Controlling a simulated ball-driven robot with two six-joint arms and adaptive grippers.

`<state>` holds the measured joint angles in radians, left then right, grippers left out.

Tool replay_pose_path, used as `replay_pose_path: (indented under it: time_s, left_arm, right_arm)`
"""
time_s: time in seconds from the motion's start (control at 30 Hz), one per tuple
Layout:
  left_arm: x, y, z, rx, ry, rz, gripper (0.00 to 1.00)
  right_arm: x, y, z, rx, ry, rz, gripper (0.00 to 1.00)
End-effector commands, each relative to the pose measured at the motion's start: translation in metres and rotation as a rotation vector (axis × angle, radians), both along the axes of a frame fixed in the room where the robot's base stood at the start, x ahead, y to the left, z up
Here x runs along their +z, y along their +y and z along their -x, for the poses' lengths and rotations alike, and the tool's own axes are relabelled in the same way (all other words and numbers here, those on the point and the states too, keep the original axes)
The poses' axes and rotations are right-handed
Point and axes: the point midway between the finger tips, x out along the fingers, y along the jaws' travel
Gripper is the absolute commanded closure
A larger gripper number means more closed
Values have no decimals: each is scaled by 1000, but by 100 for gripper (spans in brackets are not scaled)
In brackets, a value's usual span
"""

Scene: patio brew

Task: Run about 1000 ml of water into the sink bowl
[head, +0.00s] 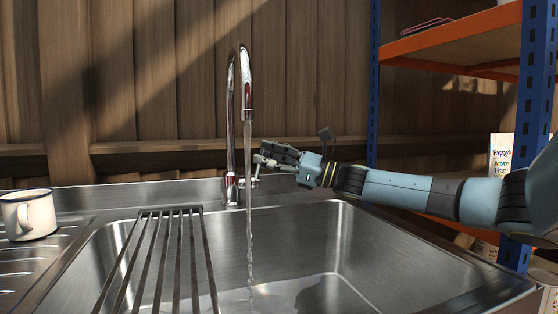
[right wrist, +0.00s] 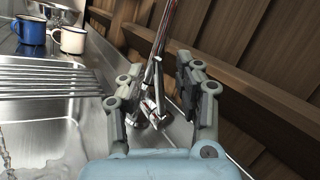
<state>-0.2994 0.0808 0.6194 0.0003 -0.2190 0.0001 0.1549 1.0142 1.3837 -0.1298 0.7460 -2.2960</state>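The chrome tap (head: 232,120) stands at the back rim of the steel sink bowl (head: 390,255). A thin stream of water (head: 249,200) runs from its spout down into the bowl. Some shiny water seems to lie on the bowl floor; its depth is hard to tell. My right gripper (head: 262,160) is at the tap's side lever, just right of the tap body. In the right wrist view, its two fingers (right wrist: 158,95) stand apart, with the tap lever (right wrist: 153,100) between them. I cannot tell whether a finger touches the lever. My left gripper is not in view.
A slatted rack (head: 165,255) lies over the left part of the bowl. A white mug (head: 30,215) stands on the left drainer; a blue mug (right wrist: 30,35) shows beside it in the right wrist view. A shelf with blue posts (head: 373,90) stands at the right.

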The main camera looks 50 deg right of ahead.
Motion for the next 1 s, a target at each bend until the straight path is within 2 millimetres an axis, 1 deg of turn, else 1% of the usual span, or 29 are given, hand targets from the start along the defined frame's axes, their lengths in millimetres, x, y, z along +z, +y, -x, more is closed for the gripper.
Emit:
replay_pose_path:
  time_s: [0.1, 0.2, 0.4, 0.53, 1.0]
  left_arm:
    - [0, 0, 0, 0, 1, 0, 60]
    - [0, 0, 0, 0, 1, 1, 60]
    - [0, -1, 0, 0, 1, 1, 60]
    - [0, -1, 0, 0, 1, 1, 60]
    - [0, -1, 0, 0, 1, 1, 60]
  right_arm:
    - [-7, -10, 17, 2, 8, 5, 66]
    - [-10, -17, 29, 1, 7, 3, 66]
    - [-15, -27, 46, 1, 4, 2, 66]
    - [-15, -29, 49, 0, 0, 0, 66]
    - [-15, -29, 49, -1, 0, 0, 66]
